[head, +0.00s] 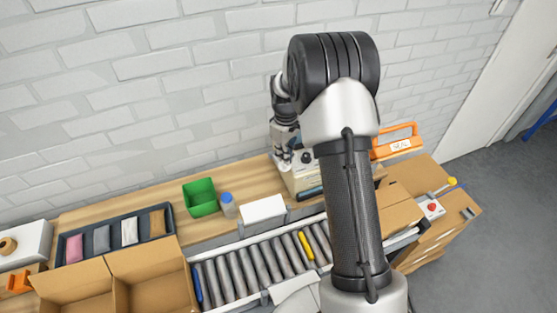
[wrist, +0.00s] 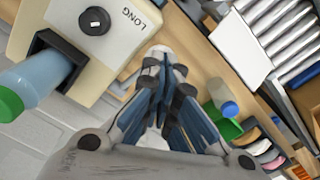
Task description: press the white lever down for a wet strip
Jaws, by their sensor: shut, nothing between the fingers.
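A beige dispenser (head: 300,181) stands on the bench against the wall. In the wrist view its casing (wrist: 128,22) fills the upper left, with a dark knob and the word LONG. A pale blue bottle with a green cap (wrist: 35,80) sits in its dark holder. My gripper (head: 284,158) is beside the dispenser, pointing down. In the wrist view my gripper (wrist: 160,68) has its fingers together and empty. A rounded white end, which looks like the white lever (wrist: 160,50), shows just past the fingertips. I cannot tell whether they touch. The rest of the lever is hidden.
A green bin (head: 200,197), a blue-capped bottle (head: 228,205) and a white block (head: 263,210) stand left of the dispenser. A roller conveyor (head: 245,272) runs in front. An orange SEAL tool (head: 399,144) is to the right. My arm hides part of the bench.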

